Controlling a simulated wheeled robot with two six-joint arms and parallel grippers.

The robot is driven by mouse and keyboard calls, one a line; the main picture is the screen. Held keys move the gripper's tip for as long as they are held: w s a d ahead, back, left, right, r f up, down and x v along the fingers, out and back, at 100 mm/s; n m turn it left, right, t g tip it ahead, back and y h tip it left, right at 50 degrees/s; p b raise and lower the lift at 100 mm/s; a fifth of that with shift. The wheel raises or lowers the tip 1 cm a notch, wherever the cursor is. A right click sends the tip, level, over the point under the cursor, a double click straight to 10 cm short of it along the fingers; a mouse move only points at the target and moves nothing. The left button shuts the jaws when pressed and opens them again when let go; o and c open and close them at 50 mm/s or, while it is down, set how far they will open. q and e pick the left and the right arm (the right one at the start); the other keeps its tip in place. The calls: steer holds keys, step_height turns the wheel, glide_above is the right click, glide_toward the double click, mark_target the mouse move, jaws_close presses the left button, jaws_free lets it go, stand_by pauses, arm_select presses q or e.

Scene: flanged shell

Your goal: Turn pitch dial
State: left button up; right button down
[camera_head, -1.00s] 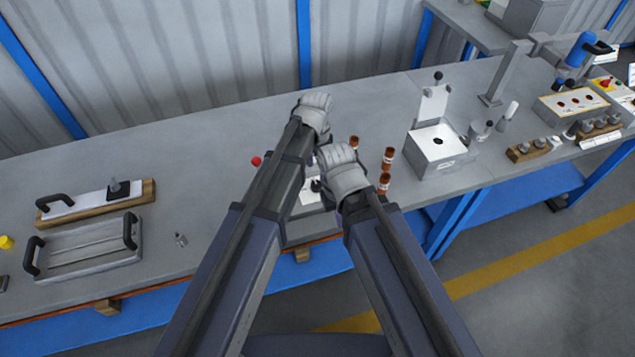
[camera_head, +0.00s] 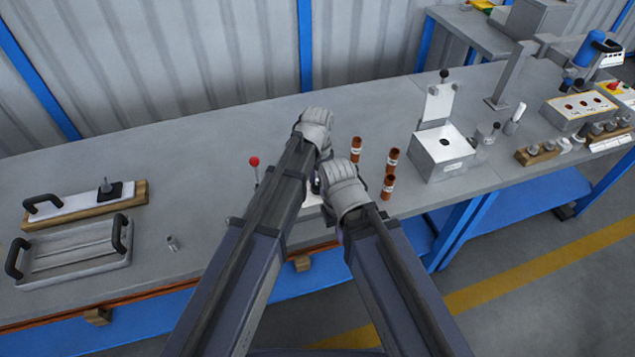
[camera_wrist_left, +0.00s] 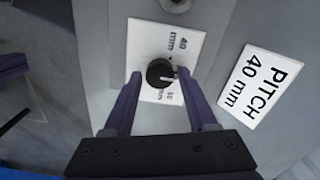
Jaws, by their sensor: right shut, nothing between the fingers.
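The pitch dial (camera_wrist_left: 157,67), a black round knob with a white mark, sits on a white plate (camera_wrist_left: 145,32) in the left wrist view. The plate reads 40 mm near the top; a smaller label below is partly covered. A sign (camera_wrist_left: 258,86) beside it reads PITCH 40 mm. My left gripper (camera_wrist_left: 159,74) is open, one finger on each side of the dial, with narrow gaps apparently left; contact is unclear. In the head view, my left gripper (camera_head: 316,122) and right gripper (camera_head: 344,188) are close together; their fingers are hidden. The right is shut and empty.
Several brown cylinders (camera_head: 392,158) stand right of my grippers, near a grey box with a raised lid (camera_head: 441,150). A red-knobbed lever (camera_head: 254,162) stands left of my left arm. A handled tray (camera_head: 75,250) lies far left. The bench behind is clear.

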arm_select(q)
jaws_close()
steer(key=shift+n, duration=0.3)
steer(key=n, duration=0.5)
steer(key=shift+n, duration=0.4)
steer(key=n, duration=0.5)
steer(key=shift+n, duration=0.3)
stand_by(0.4)
steer(key=shift+o, duration=1.5)
jaws_free()
